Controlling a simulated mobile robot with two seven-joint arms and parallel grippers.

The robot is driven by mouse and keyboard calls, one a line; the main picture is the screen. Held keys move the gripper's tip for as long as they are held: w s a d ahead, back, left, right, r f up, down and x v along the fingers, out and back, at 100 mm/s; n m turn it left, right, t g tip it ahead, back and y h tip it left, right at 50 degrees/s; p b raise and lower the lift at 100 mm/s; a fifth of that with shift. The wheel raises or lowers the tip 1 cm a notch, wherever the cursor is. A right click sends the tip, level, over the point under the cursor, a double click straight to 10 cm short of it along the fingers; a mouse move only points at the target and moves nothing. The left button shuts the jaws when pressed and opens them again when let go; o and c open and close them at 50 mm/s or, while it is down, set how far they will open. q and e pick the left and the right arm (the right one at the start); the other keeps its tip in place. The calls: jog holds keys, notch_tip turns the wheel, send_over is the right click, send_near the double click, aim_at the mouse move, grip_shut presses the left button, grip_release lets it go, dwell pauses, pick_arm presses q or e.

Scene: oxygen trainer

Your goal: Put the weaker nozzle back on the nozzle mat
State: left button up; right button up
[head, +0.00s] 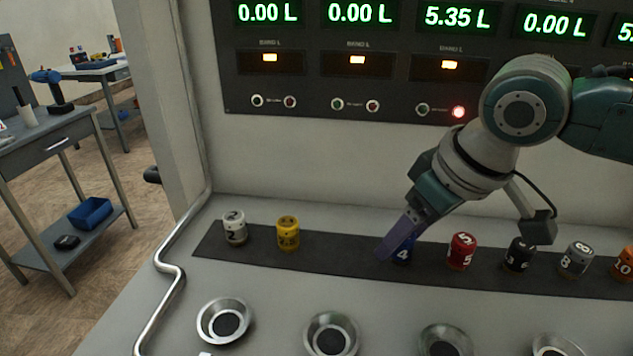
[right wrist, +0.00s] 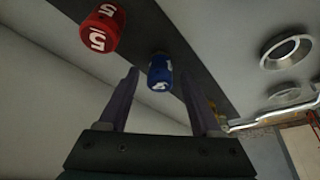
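The dark nozzle mat (head: 340,256) runs along the bench below the panel. A blue nozzle marked 4 (head: 404,253) stands on it, partly hidden by my right gripper (head: 390,250). In the right wrist view, the open fingers (right wrist: 160,80) point at the blue nozzle (right wrist: 160,72), which shows between their tips with gaps on both sides. I cannot tell whether the tips surround it or stop short. Also on the mat are a white nozzle marked 2 (head: 234,227), a yellow nozzle (head: 287,232) and a red nozzle marked 5 (head: 462,251). My left gripper is out of view.
Black (head: 519,254), grey (head: 576,259) and orange (head: 623,265) nozzles stand further right. Several metal cups (head: 225,321) line the bench front. The panel's third display (head: 457,17) reads 5.35 L, with a red light (head: 459,112) below. Bare mat lies between yellow and blue.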

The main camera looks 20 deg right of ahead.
jog(key=p+v, duration=0.2)
jog(key=v, duration=1)
jog(key=shift+n+y, duration=0.6)
jog(key=s+a+f, duration=0.2)
jog(key=a, duration=0.1)
jog(key=s+a+f, duration=0.2)
jog(key=s+a, duration=0.1)
jog(key=s+a+f, duration=0.3)
jog(key=shift+s+a, duration=0.2)
jog(key=shift+a, duration=0.05)
jog(key=s, duration=0.2)
jog(key=s+d+f+m+h, duration=0.1)
jog(key=s, duration=0.2)
jog(key=s+d+f+m+h, duration=0.1)
jog(key=s, duration=0.2)
jog(key=shift+d+f+g, duration=0.1)
jog(key=shift+d+g, duration=0.05)
jog(key=shift+g, duration=0.25)
jog(key=shift+r+p, duration=0.4)
jog(key=shift+r, duration=0.1)
notch_tip(320, 180, up, 37)
jog(key=p, duration=3.7)
jog(key=shift+r, duration=0.15)
